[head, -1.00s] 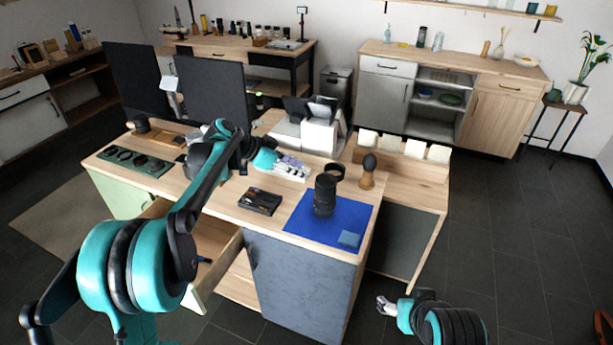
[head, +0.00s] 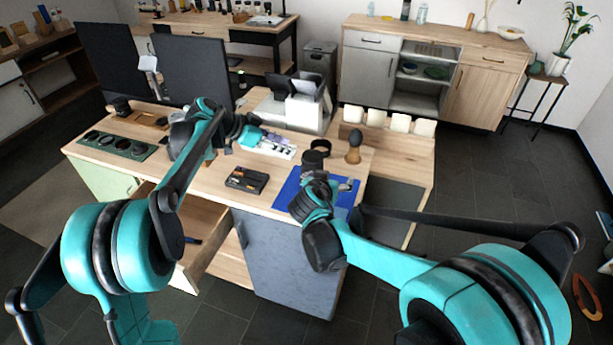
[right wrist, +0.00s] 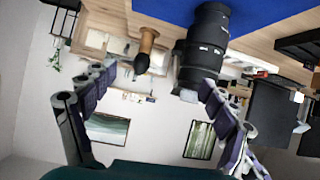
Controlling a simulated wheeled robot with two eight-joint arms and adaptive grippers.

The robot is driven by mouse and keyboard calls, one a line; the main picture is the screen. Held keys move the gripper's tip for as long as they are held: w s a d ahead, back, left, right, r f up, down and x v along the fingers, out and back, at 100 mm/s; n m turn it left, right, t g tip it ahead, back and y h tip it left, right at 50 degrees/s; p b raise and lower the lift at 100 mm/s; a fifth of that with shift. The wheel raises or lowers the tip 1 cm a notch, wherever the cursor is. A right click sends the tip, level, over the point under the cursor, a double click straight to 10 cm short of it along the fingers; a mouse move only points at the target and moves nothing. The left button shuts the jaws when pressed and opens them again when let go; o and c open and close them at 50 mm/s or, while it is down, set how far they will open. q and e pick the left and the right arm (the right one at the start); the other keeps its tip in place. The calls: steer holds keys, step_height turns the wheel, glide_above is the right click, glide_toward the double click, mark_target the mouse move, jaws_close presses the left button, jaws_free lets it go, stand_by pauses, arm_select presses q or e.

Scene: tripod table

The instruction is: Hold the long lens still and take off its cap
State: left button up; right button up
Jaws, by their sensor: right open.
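The long black lens (head: 313,161) stands upright on the blue mat (head: 288,192); only its upper end shows past my right arm. In the right wrist view the picture is upside down, and the lens (right wrist: 206,48) hangs from the mat with its dark capped end (right wrist: 187,93) lowest. My right gripper (right wrist: 155,85) is open. The capped end lies between its fingers, much closer to the right-hand one; whether that finger touches is unclear. My left gripper (head: 252,136) is over the back of the desk, away from the lens; its fingers are too small to read.
A black ring (head: 321,146) stands just behind the lens, with a wooden-handled brush (head: 353,148) to its right. A dark box (head: 247,179) lies left of the mat. A white tray of small items (head: 277,147) is by my left gripper. A drawer (head: 205,250) stands open.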

mark_target(312, 168)
steer(key=w+a+f+t, duration=0.2)
steer(key=w+a+f, duration=0.15)
steer(key=a, duration=0.35)
steer(key=x, duration=0.8)
steer(key=shift+d+r, duration=0.15)
steer(key=shift+r, duration=0.05)
